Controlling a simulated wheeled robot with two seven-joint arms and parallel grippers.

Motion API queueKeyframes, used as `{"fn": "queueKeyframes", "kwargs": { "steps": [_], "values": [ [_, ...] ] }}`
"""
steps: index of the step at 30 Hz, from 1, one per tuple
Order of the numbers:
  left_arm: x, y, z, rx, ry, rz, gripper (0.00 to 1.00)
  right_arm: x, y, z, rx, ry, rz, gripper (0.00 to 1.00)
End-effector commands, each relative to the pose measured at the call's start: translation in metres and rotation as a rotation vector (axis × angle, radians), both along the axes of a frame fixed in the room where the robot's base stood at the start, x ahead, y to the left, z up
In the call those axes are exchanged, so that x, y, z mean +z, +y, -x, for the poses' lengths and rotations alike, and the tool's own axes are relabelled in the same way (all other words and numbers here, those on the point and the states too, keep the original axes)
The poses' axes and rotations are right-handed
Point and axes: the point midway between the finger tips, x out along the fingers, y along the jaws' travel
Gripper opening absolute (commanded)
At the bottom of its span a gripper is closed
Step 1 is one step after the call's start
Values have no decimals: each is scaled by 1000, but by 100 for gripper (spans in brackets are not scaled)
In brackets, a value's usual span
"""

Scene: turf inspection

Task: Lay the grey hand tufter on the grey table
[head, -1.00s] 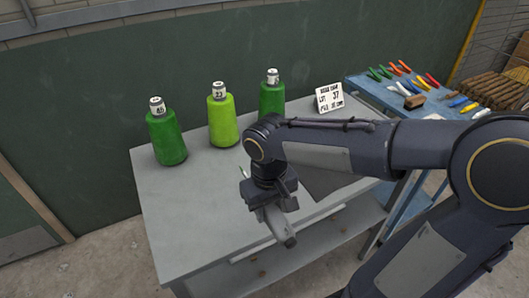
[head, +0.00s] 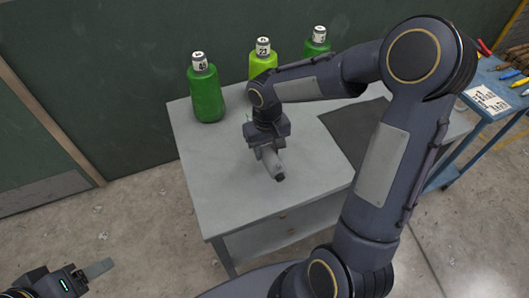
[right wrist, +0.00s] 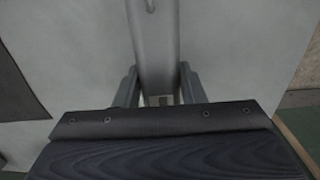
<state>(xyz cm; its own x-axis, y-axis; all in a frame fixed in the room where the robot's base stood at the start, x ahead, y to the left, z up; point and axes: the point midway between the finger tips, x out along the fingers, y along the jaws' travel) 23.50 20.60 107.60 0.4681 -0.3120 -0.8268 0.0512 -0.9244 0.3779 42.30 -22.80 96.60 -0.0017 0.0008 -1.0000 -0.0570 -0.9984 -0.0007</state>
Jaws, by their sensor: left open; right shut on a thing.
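The grey hand tufter (head: 271,163) is in my right gripper (head: 265,147), over the front part of the grey table (head: 215,165). In the right wrist view the tufter (right wrist: 154,45) passes between the two fingers (right wrist: 160,85), which are shut on it. The pale tabletop fills the background there. I cannot tell whether the tufter touches the table. My left gripper (head: 92,274) is open and empty at the lower left of the head view, in front of the table and apart from it.
Green yarn cones (head: 206,92) stand along the table's back, one lime cone (head: 263,58) partly behind my right arm. A dark mat (head: 350,130) lies on the right half. A blue cart (head: 465,125) with tools stands at right. The table's left front is clear.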

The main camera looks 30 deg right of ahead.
Motion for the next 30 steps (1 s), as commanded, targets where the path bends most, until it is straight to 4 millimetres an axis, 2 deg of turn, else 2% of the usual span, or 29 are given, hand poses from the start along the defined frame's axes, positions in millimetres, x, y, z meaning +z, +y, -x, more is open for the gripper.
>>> {"fn": "queueKeyframes", "kwargs": {
  "steps": [9,15,27,28,30],
  "values": [
    [5,0,0,0,0,0,62,-20,1,-18,-1,0,-1,5],
    [6,0,0,0,0,0,62,-48,1,-17,0,1,0,5],
    [0,0,0,0,0,0,62,-55,1,-17,0,-3,0,5],
    [1,0,0,0,0,0,62,-54,1,-17,0,-1,0,39],
    [2,0,0,0,0,0,62,-53,1,-17,0,-1,0,48]
  ]
}}
